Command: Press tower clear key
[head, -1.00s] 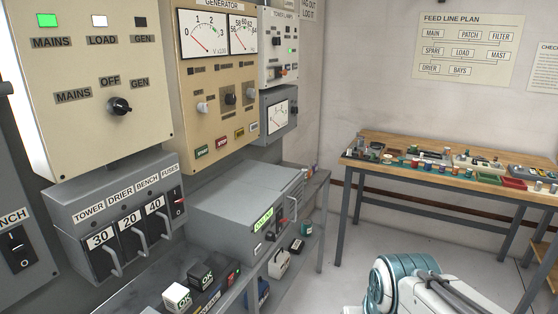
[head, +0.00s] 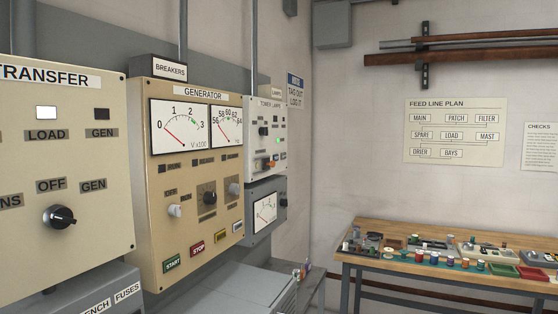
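No key with a readable "tower clear" label shows in the head view. A small pale panel labelled tower lamps (head: 253,142) hangs on the wall to the right of the generator panel. It has a lit green lamp (head: 278,141), dark switches and an orange control (head: 270,164). Its smaller labels are too small to read. My gripper is not in view.
The beige generator panel (head: 153,215) has two gauges, knobs and start and stop buttons. The transfer panel (head: 95,150) stands nearer at left. A grey meter box (head: 264,210) hangs below the tower lamps panel. A wooden workbench (head: 375,231) with several small parts stands at right.

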